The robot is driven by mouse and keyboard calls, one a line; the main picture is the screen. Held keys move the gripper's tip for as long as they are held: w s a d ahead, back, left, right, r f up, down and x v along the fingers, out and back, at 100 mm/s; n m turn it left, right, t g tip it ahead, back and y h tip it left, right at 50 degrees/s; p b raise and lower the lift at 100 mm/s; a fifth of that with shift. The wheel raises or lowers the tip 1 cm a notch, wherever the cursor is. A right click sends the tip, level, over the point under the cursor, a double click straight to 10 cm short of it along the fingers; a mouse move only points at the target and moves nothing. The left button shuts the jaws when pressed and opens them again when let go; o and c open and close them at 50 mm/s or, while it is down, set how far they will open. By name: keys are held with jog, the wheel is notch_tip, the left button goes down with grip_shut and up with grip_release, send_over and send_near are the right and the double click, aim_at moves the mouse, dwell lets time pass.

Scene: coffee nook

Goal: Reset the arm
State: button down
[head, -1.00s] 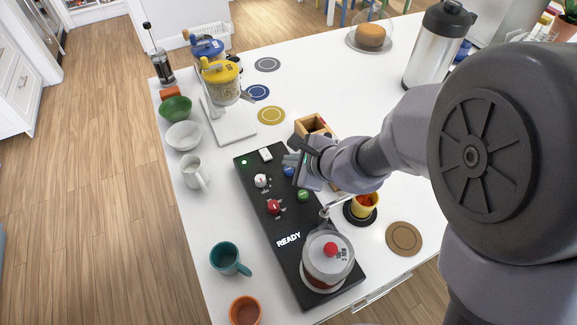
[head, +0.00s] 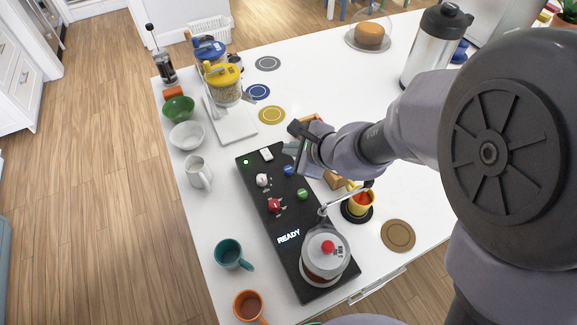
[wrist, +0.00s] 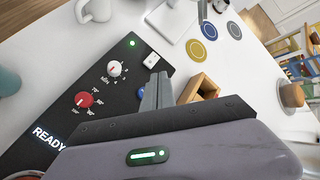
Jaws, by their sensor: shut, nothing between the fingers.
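My gripper (head: 297,148) is shut and empty above the right edge of the black control panel (head: 262,208) in the head view. In the wrist view my gripper's fingers (wrist: 157,82) are together, pointing over the panel's right edge, with nothing between them. The panel has a white knob (head: 262,180), a red knob (head: 274,205), a blue button (head: 288,170), a green button (head: 303,194) and a lit READY sign (head: 289,237). A glass pot with a red-knobbed lid (head: 327,254) sits on its front end. My arm partly hides a wooden box (wrist: 198,88) behind the gripper.
A teal mug (head: 230,254), an orange mug (head: 248,305) and a white pitcher (head: 198,173) stand on the left. A steel flask (head: 434,45) stands at the back right.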

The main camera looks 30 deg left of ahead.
dwell(0.4)
jog(key=s+d+r+n+b, duration=0.4)
jog(key=s+d+r+n, duration=0.15)
jog(key=d+r, duration=0.5)
jog(key=s+d+f+n+h+b, duration=0.1)
jog(key=s+d+n+h, duration=0.1)
jog(key=s+d, duration=0.3)
jog(key=s+d+f+n+t+h+b, duration=0.1)
jog(key=s+d+h, duration=0.3)
jog(key=d, duration=1)
jog(key=shift+s+d+f+n+t, duration=0.2)
jog(key=shift+s+d+n+t, duration=0.15)
jog(key=shift+n, duration=0.4)
jog(key=shift+a, duration=0.1)
dwell(1.0)
